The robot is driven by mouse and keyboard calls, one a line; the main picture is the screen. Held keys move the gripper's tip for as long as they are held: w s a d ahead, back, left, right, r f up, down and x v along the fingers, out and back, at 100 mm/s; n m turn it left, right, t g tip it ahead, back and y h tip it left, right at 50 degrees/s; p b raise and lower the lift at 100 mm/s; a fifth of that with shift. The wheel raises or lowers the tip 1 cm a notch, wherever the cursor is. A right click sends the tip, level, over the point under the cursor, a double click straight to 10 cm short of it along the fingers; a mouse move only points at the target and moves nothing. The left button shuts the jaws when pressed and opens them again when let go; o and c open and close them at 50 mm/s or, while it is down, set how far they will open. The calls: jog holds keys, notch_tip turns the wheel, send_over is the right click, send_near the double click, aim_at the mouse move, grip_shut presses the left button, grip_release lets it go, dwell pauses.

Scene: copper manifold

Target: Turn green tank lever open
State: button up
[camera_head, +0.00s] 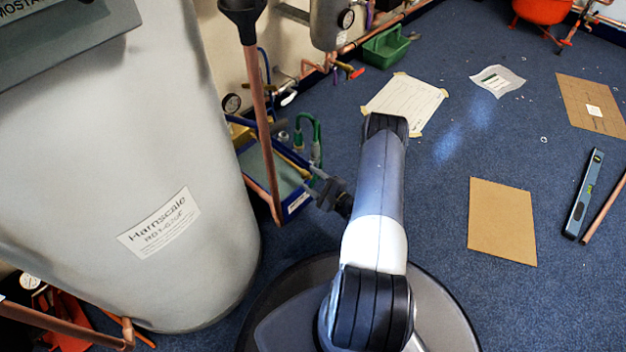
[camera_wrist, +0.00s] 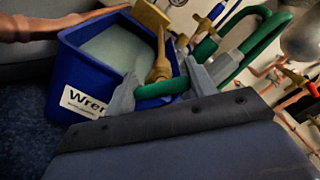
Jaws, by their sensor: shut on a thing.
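The green tank lever (camera_wrist: 172,90) shows in the wrist view as a green bar between my jaws, in front of a blue tank. My gripper (camera_wrist: 163,83) has one grey finger on each side of it and is shut on it. In the head view my gripper (camera_head: 318,182) reaches left to the blue tank (camera_head: 297,205), beside the large grey cylinder. The lever's pivot and exact angle are partly hidden by the fingers.
A brass fitting (camera_wrist: 160,62) stands just behind the lever. Green pipes (camera_wrist: 240,45) rise close on the right. A large grey cylinder (camera_head: 120,150) and a copper pipe (camera_head: 259,120) stand left of my arm. Open blue carpet (camera_head: 440,240) lies to the right.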

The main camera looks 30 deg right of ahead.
jog(key=n, duration=0.3)
jog(key=shift+f+n, duration=0.15)
jog(key=shift+n, duration=0.15)
jog(key=shift+f+n, duration=0.1)
jog(key=shift+n, duration=1.6)
jog(key=o, duration=1)
jog(key=shift+s, duration=0.1)
jog(key=p+v, duration=0.3)
jog(key=v, duration=0.7)
jog(key=shift+s+d, duration=0.1)
jog(key=shift+s, duration=0.25)
jog(key=shift+w, duration=0.1)
jog(key=b+x, duration=0.3)
jog(key=x, duration=0.8)
